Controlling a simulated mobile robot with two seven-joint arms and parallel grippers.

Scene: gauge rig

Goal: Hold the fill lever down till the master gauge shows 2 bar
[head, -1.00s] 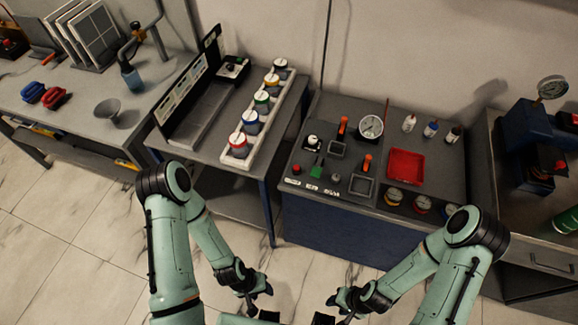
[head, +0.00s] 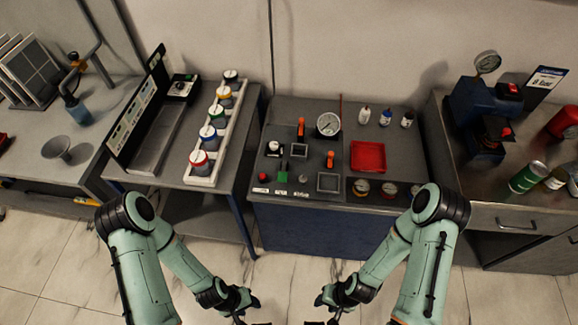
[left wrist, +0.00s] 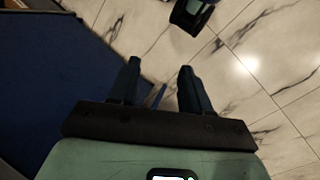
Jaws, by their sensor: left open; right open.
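The master gauge (head: 329,124), a round white dial, stands at the back of the grey bench; its reading is too small to make out. I cannot tell which is the fill lever, as the labels are unreadable. My left gripper (head: 250,303) is low in front of the bench, away from the controls; its two fingers are apart and empty in the left wrist view (left wrist: 158,88). My right gripper (head: 326,300) is also low, open, clear of the bench.
A red tray (head: 368,156) and small bottles (head: 386,117) are right of the gauge; small gauges (head: 388,189) sit at the bench front. A side table with a rack of coloured-lidded pots (head: 208,137) is left. A steel bench (head: 510,215) is right. Floor ahead is clear.

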